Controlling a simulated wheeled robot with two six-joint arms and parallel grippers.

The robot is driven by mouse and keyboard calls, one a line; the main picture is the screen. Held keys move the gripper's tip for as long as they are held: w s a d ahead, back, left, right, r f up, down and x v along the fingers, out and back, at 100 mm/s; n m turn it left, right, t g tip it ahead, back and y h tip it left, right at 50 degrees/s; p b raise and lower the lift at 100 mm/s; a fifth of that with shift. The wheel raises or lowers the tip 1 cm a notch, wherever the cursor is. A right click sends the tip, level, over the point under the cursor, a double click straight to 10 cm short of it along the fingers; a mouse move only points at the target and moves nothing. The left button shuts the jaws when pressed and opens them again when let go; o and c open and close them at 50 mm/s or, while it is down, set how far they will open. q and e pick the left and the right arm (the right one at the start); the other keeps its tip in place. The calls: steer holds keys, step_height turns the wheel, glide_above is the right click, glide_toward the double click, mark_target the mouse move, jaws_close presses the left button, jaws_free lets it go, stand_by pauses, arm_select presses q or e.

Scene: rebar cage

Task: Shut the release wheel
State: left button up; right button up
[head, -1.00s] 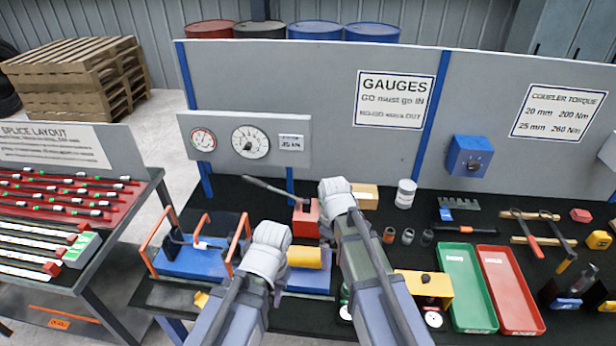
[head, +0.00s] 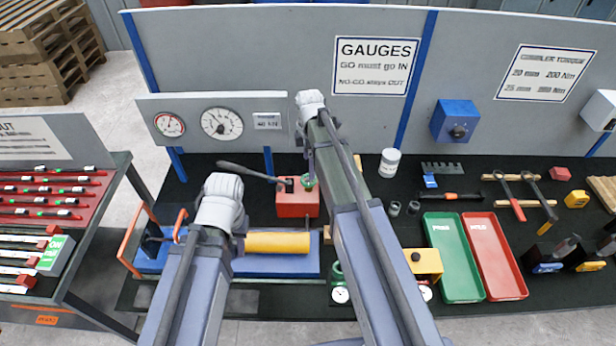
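The red pump box (head: 296,204) stands on the black bench top behind the blue bending unit, with a long dark lever (head: 250,173) reaching left from it. A small green release wheel (head: 308,182) shows at its upper right, partly covered by my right arm. My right gripper (head: 309,164) points down just above the wheel; its fingers are too small and covered to read, and I cannot tell whether they touch it. My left gripper (head: 226,217) is over the blue unit, left of the yellow cylinder, its fingers mostly hidden behind my own wrist and forearm.
The gauge panel (head: 214,122) stands behind the pump. The blue unit (head: 285,263) with the yellow cylinder (head: 277,242) and orange handles lies in front. A white can (head: 389,163), green tray (head: 452,258) and red tray (head: 495,257) are to the right.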

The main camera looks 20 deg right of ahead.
mark_target(309, 182)
step_height(309, 182, down, 7)
steer(key=b, duration=0.6)
steer(key=shift+r, duration=0.1)
steer(key=shift+c, duration=0.2)
steer(key=c, duration=1.3)
